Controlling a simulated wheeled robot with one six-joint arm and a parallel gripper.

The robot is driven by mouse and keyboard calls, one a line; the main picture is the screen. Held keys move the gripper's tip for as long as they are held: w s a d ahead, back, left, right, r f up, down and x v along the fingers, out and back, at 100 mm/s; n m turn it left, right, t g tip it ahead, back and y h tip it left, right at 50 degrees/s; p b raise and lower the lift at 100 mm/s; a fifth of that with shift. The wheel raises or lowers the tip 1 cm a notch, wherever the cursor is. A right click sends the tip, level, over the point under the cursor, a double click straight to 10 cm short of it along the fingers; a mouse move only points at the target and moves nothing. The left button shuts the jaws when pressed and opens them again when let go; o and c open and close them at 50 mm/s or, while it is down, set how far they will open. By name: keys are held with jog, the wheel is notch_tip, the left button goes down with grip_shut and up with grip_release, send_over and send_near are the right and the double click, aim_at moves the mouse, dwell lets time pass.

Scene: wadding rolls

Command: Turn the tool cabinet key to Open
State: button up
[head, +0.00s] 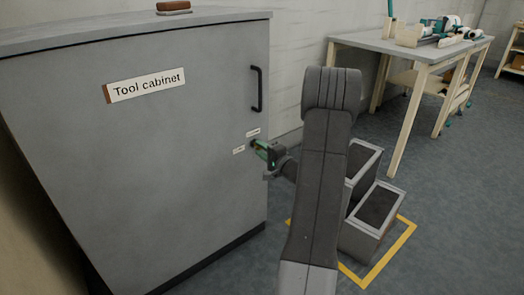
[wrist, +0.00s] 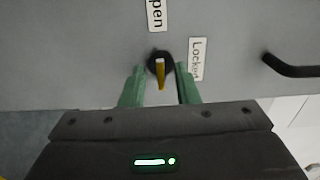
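The grey tool cabinet (head: 180,130) stands at the left in the head view, its door shut. In the wrist view the yellow key (wrist: 161,78) sits in a round black lock on the door. The Open label (wrist: 156,15) is above the lock there, and the Locked label (wrist: 197,60) is to its right. My gripper (wrist: 161,70) is open, with one green finger on each side of the key and a visible gap on both sides. In the head view my gripper (head: 258,146) is at the lock and hides the key.
A black door handle (head: 257,88) is above the lock in the head view. Grey boxes (head: 372,218) stand on the floor inside a yellow marked outline, right of my arm. A workbench (head: 400,50) with tools is at the back right. Open floor lies at the right.

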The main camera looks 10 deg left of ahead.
jog(key=p+v, duration=0.3)
jog(key=v, duration=1)
jog(key=shift+s+d, duration=0.25)
jog(key=shift+d, duration=0.05)
jog(key=b+x, duration=0.3)
jog(key=x, duration=1)
jog(key=shift+w+a, duration=0.25)
jog(key=shift+a, duration=0.05)
